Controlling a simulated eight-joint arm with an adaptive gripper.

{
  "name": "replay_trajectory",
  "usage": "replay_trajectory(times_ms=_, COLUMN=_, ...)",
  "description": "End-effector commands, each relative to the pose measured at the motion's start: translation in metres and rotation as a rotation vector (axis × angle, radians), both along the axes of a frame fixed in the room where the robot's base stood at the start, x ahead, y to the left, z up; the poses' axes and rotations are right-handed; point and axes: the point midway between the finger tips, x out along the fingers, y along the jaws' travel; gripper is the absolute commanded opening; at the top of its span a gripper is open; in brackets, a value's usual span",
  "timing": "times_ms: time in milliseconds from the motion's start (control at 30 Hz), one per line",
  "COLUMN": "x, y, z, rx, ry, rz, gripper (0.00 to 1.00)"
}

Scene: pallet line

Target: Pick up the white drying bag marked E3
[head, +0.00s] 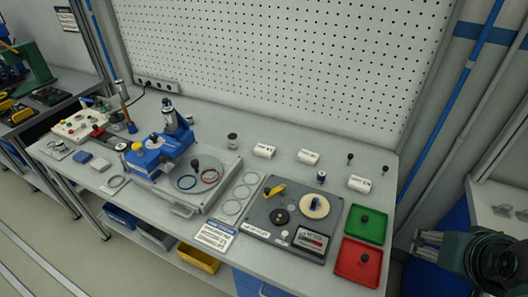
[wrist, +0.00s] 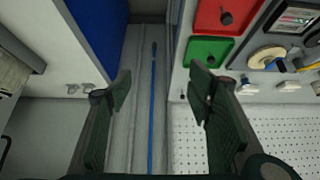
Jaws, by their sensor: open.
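Three small white bags lie on the grey bench in the head view: one at the back left (head: 264,151), one in the middle (head: 308,157) and one at the right (head: 359,184), behind the green tray. They bear dark marks too small to read, so I cannot tell which is E3. Small white shapes that look like the bags show at the right of the wrist view (wrist: 288,86). My gripper (head: 427,245) is off the bench's right side, open and empty. In the wrist view my gripper (wrist: 160,84) has its fingers wide apart over the floor.
A green tray (head: 352,226) and a red tray (head: 349,272) lie at the bench's right end. A grey fixture plate (head: 265,228) is beside them. A pegboard (head: 290,70) rises behind the bench. A blue pole (head: 446,101) stands at the right.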

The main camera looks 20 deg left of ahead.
Motion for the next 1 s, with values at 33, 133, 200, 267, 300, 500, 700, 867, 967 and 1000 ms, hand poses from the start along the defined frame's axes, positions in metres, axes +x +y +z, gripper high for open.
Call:
replay_trajectory(times_ms=33, x=0.000, y=0.000, z=0.000, rx=0.000, ry=0.000, rz=0.000, gripper=0.51)
replay_trajectory(times_ms=133, x=0.000, y=0.000, z=0.000, rx=0.000, ry=0.000, rz=0.000, gripper=0.51)
replay_trajectory(times_ms=200, x=0.000, y=0.000, z=0.000, rx=0.000, ry=0.000, rz=0.000, gripper=0.51)
replay_trajectory(times_ms=267, x=0.000, y=0.000, z=0.000, rx=-0.001, ry=0.000, rz=0.001, gripper=0.51)
replay_trajectory(times_ms=300, x=0.001, y=0.001, z=0.001, rx=-0.001, ry=0.001, rz=0.003, gripper=0.51)
replay_trajectory(times_ms=500, x=0.010, y=0.006, z=0.010, rx=-0.010, ry=0.011, rz=0.028, gripper=0.51)
replay_trajectory(times_ms=700, x=0.029, y=0.018, z=0.026, rx=-0.031, ry=0.037, rz=0.086, gripper=0.51)
replay_trajectory(times_ms=867, x=0.050, y=0.033, z=0.041, rx=-0.052, ry=0.062, rz=0.147, gripper=0.51)
replay_trajectory(times_ms=967, x=0.063, y=0.042, z=0.050, rx=-0.067, ry=0.077, rz=0.187, gripper=0.51)
replay_trajectory(times_ms=1000, x=0.069, y=0.046, z=0.053, rx=-0.073, ry=0.083, rz=0.201, gripper=0.51)
